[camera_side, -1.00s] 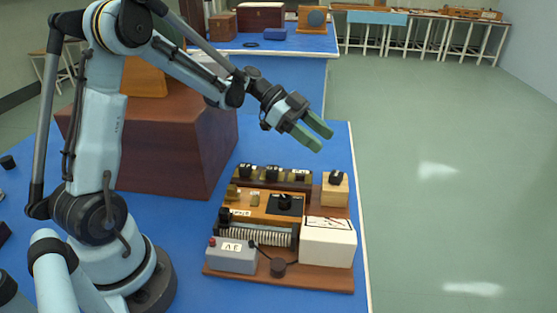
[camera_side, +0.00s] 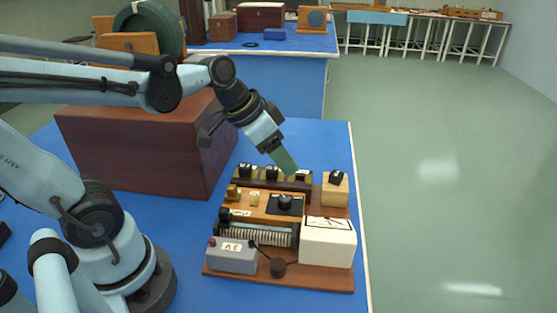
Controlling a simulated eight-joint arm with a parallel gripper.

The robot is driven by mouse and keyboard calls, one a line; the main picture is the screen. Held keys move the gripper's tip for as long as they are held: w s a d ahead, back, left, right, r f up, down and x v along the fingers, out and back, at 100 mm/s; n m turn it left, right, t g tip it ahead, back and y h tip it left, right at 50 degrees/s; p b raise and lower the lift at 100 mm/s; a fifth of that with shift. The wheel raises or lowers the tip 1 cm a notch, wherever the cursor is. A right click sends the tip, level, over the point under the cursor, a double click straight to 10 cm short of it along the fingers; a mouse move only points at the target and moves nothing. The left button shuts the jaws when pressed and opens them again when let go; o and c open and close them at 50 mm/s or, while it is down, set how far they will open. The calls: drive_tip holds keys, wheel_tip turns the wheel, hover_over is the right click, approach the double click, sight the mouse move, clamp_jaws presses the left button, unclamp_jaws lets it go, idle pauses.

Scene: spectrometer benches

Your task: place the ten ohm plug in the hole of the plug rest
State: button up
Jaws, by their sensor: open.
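Black-knobbed plugs (camera_side: 245,170) stand in a row along the dark resistance box at the back of the wooden baseboard, with small labels too small to read. I cannot tell which is the ten ohm plug. A light wooden block (camera_side: 335,192), perhaps the plug rest, stands at the right end of that row with a black knob (camera_side: 337,177) on top; no hole shows in it. My gripper (camera_side: 285,162) is open, its green fingers seen nearly edge-on, tilted down just above the right end of the row. I cannot tell if they touch a plug.
The baseboard (camera_side: 280,281) also carries a wooden panel with a black dial (camera_side: 285,202), a coil (camera_side: 260,235), a grey box (camera_side: 232,258) and a white meter (camera_side: 327,246). A large brown box (camera_side: 140,150) stands to the left. The blue table's right edge is close by.

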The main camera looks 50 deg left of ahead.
drive_tip(key=shift+s+a+f+n+t+y, duration=0.15)
drive_tip(key=shift+s+a+n+t+y, duration=0.1)
drive_tip(key=shift+s+n+y, duration=0.25)
drive_tip(key=shift+s+a+f+n+t+y, duration=0.1)
drive_tip(key=shift+s+a+n+t+y, duration=0.15)
drive_tip(key=shift+s+n, duration=0.3)
drive_tip(key=shift+s+a+f+n+t+y, duration=0.15)
drive_tip(key=shift+s+n+t+y, duration=0.25)
drive_tip(key=shift+s, duration=0.2)
